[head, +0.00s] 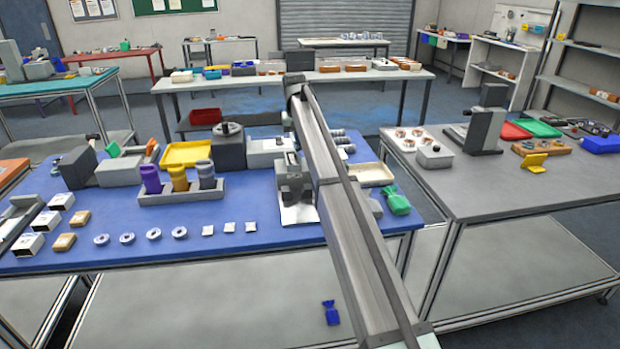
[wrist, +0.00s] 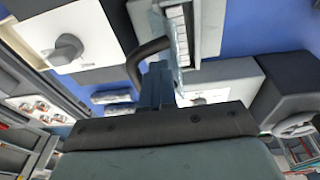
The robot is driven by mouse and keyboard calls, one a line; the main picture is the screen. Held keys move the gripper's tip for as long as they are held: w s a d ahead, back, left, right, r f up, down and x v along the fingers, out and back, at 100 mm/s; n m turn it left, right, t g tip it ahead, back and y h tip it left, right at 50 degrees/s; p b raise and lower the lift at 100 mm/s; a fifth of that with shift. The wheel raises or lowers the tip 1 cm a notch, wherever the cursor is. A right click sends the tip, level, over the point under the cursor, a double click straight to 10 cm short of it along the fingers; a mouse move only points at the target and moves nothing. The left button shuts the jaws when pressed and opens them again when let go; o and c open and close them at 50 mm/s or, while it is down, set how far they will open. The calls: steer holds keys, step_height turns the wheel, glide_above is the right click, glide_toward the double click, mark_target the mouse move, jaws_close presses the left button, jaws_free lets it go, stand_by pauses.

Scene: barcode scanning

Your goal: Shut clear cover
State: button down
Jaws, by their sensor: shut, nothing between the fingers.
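My gripper (wrist: 157,82) points away from the wrist camera with its fingers together and nothing between them. In the wrist view its tip is beside a dark curved handle-like bar and a grey frame with a ridged white strip (wrist: 177,35). I cannot tell whether they touch.
A white box with a grey knob (wrist: 68,48) is at the left of the wrist view. On the blue bench (head: 150,255) stand a yellow tray (head: 186,154), a rack with several bottles (head: 180,192), and rows of small parts. A grey bench (head: 490,180) is to the right.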

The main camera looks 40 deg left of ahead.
step_height(320, 180, up, 7)
steer(key=s+a, duration=0.2)
steer(key=shift+a+f+y, duration=0.2)
steer(key=shift+a+y, duration=0.05)
steer(key=shift+y, duration=0.15)
